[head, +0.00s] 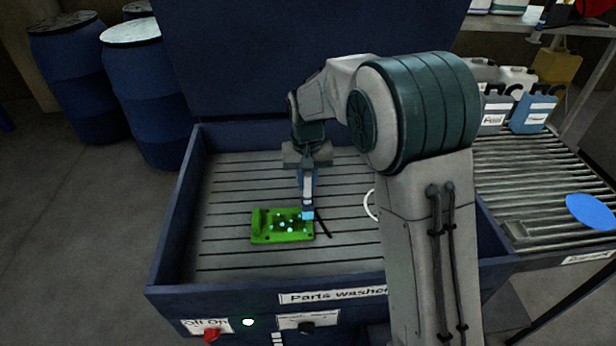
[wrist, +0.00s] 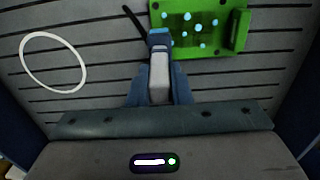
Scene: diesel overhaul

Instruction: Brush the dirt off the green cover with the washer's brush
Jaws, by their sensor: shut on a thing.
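The green cover (head: 268,236) lies on the slatted floor of the parts washer (head: 222,262), with several pale blue spots on its face. In the wrist view the cover (wrist: 212,47) is at the top, right of centre. My gripper (head: 307,200) points down over the cover's right side. It is shut on the brush (wrist: 160,75), a pale grey handle with a blue end, also at the top centre of the wrist view. The brush's light blue tip (head: 308,215) is at the cover's right edge. I cannot tell whether it touches. The bristles are not clearly visible.
A white ring (wrist: 52,63) lies on the slats, partly hidden by my arm in the head view. A thin black strip (head: 323,228) lies beside the cover. The washer has raised walls and an open lid (head: 260,60). Slats left of the cover are clear.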

